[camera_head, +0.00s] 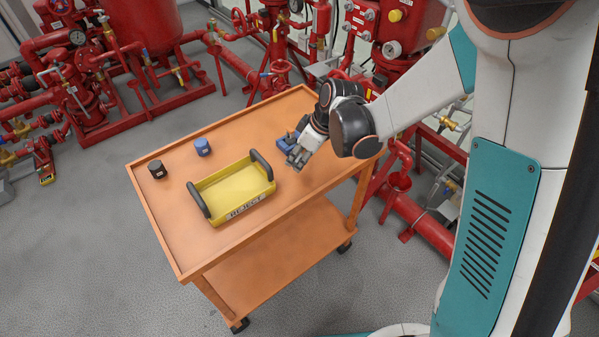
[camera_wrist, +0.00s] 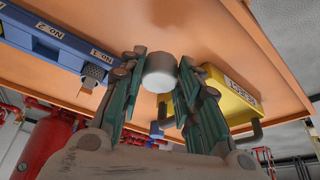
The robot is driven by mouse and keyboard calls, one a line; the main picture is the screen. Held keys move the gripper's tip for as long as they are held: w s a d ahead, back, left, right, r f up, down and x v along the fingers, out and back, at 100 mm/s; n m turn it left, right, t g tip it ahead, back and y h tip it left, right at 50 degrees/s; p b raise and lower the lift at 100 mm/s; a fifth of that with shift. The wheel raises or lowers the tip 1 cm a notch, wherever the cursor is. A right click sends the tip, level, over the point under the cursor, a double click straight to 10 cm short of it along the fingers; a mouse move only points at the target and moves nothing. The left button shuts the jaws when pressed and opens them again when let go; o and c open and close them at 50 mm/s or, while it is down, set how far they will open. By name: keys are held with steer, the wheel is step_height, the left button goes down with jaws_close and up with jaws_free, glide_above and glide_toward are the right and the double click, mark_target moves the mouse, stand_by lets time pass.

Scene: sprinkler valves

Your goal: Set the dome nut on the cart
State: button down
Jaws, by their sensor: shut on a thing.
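The dome nut (camera_wrist: 159,74), a short grey cylinder with a pale end face, sits between the fingertips of my gripper (camera_wrist: 160,66) in the wrist view. The fingers are shut on it from both sides. In the head view my gripper (camera_head: 298,155) is over the right part of the orange cart (camera_head: 240,229), to the right of the yellow tray. The nut is hard to make out there. I cannot tell whether the nut touches the cart top.
A yellow tray (camera_head: 234,193) with dark handles stands on the cart, with a blue cylinder (camera_head: 202,147) and a black cylinder (camera_head: 157,169) behind it. A blue numbered rack (camera_wrist: 58,45) is left of the nut in the wrist view. Red pipework stands behind the cart.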

mark_target(297, 176)
step_height(297, 176, down, 5)
steer(key=shift+f+b, duration=0.1)
steer(key=shift+b, duration=0.85)
steer(key=shift+s+f+b, duration=0.25)
steer(key=shift+f+b, duration=0.1)
steer(key=shift+b, duration=0.05)
steer(key=shift+d+f, duration=0.1)
steer(key=c, duration=1.2)
jaws_free()
steer(key=shift+s+f, duration=0.1)
steer(key=shift+w+f, duration=0.2)
steer(key=shift+r, duration=0.15)
steer(key=shift+w+r, duration=0.1)
steer(key=shift+r, duration=0.15)
